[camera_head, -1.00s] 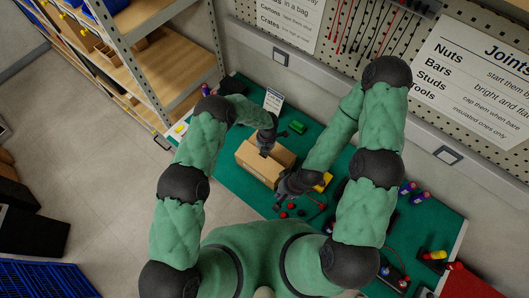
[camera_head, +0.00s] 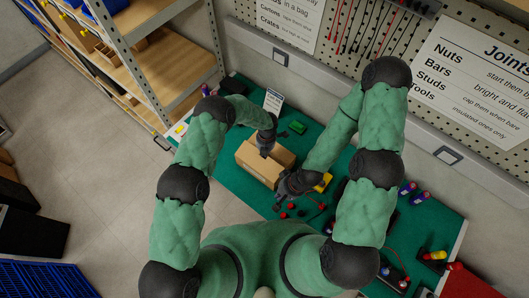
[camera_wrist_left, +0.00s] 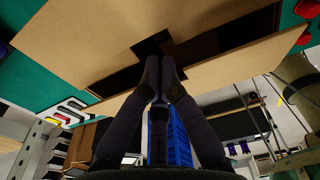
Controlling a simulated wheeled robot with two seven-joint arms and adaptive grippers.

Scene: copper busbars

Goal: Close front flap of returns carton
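The tan returns carton (camera_head: 262,171) stands on the green bench top. In the left wrist view, a broad tan flap (camera_wrist_left: 110,35) and a narrower tan flap (camera_wrist_left: 225,66) lie with a dark gap between them. I cannot tell which is the front flap. My left gripper (camera_head: 266,150) is over the carton's top. In the left wrist view its fingertips (camera_wrist_left: 160,70) meet at the narrower flap's edge, with nothing seen between them; contact is unclear. My right gripper (camera_head: 288,187) is low at the carton's right end, its fingers too small and dark to read.
A yellow item (camera_head: 323,182) is beside my right gripper, with small red parts (camera_head: 291,206) in front. A green block (camera_head: 298,127) and a small sign (camera_head: 273,101) stand behind the carton. Shelving (camera_head: 150,60) rises at left; a pegboard wall backs the bench.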

